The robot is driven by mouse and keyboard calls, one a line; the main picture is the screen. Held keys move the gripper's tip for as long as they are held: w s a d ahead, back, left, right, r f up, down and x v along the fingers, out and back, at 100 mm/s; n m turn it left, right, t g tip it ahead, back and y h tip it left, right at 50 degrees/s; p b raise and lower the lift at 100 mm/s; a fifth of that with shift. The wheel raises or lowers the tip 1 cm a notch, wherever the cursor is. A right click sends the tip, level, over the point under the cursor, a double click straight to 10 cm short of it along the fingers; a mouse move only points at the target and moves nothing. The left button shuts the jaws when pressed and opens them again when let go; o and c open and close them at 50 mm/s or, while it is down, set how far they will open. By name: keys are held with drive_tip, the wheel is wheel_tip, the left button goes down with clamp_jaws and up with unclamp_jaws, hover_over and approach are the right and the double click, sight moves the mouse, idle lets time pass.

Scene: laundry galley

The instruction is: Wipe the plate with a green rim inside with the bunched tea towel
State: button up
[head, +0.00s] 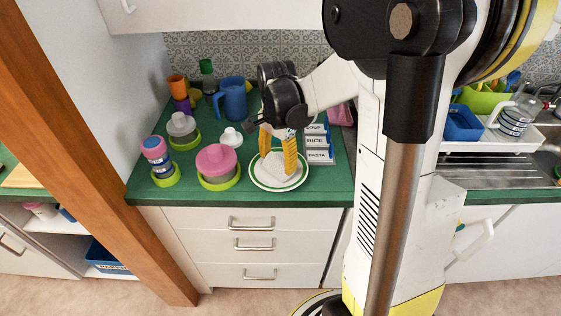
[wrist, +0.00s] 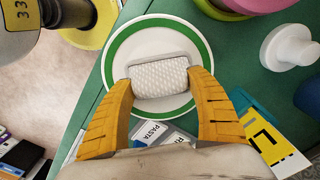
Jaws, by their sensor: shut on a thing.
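The plate with a green rim (head: 256,181) lies flat on the green counter, near its front edge. The bunched tea towel (head: 281,168) is a pale grey-white textured bundle. It also shows in the wrist view (wrist: 160,78), over the middle of the plate (wrist: 122,48). My gripper (head: 279,160) points down over the plate, its orange fingers shut on the towel from both sides. In the wrist view my gripper (wrist: 161,88) has a fingertip at each end of the towel. The towel appears to be on or just above the plate's inside; I cannot tell whether they touch.
A pink-lidded container (head: 216,160) stands close left of the plate, with a small white object (head: 231,138) behind. Labelled packets (head: 317,142) stand close right. A blue jug (head: 232,98) and several stacked containers are further back and left. The counter's front edge is close.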

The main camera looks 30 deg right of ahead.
drive_tip(key=shift+s+d, duration=0.15)
drive_tip(key=shift+s, duration=0.6)
drive_tip(key=shift+w+f, duration=0.1)
drive_tip(key=shift+w, duration=0.65)
drive_tip(key=shift+s, duration=0.1)
idle(0.6)
drive_tip(key=shift+s, duration=0.7)
drive_tip(key=shift+w, duration=0.1)
